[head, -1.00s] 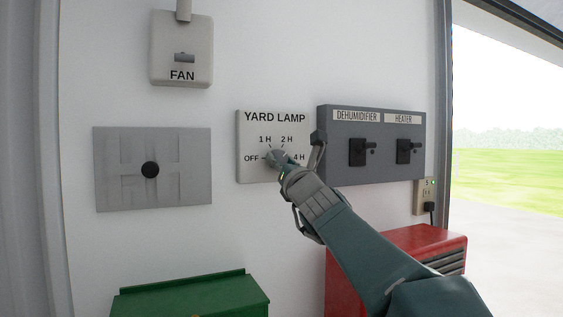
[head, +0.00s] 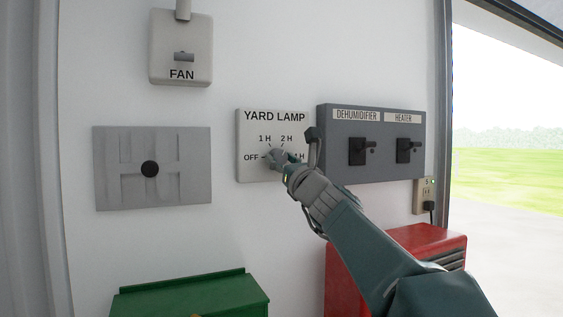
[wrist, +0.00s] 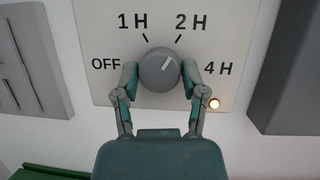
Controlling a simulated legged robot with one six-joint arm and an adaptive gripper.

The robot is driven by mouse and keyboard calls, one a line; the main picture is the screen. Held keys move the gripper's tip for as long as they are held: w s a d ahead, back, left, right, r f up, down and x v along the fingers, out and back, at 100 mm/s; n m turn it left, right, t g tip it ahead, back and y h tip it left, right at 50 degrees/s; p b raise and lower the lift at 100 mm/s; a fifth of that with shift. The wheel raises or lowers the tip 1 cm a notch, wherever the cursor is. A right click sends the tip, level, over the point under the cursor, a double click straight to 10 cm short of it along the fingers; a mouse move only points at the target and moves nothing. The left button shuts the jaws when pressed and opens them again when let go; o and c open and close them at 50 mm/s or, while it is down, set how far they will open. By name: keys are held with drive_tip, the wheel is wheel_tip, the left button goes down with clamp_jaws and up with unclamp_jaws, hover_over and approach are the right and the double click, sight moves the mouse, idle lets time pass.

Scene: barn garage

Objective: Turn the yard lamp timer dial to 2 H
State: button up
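The yard lamp timer panel (head: 250,130) is a pale plate marked OFF, 1 H, 2 H and 4 H. Its round grey dial (wrist: 160,70) shows a white pointer line aimed up and right, close to the 2 H tick. In the head view the dial (head: 275,159) is partly covered by my gripper (head: 286,163). In the wrist view my gripper (wrist: 160,78) has one fingertip on each side of the dial, very near its edges. Whether the fingers press on it is unclear.
A grey switch box (head: 372,172) labelled DEHUMIDIFIER and HEATER is close on the right. A green box (head: 190,295) and a red cabinet (head: 425,243) stand below.

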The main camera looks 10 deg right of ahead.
drive_tip(key=shift+o, duration=0.9)
drive_tip(key=v, duration=1.2)
drive_tip(key=shift+a, duration=0.15)
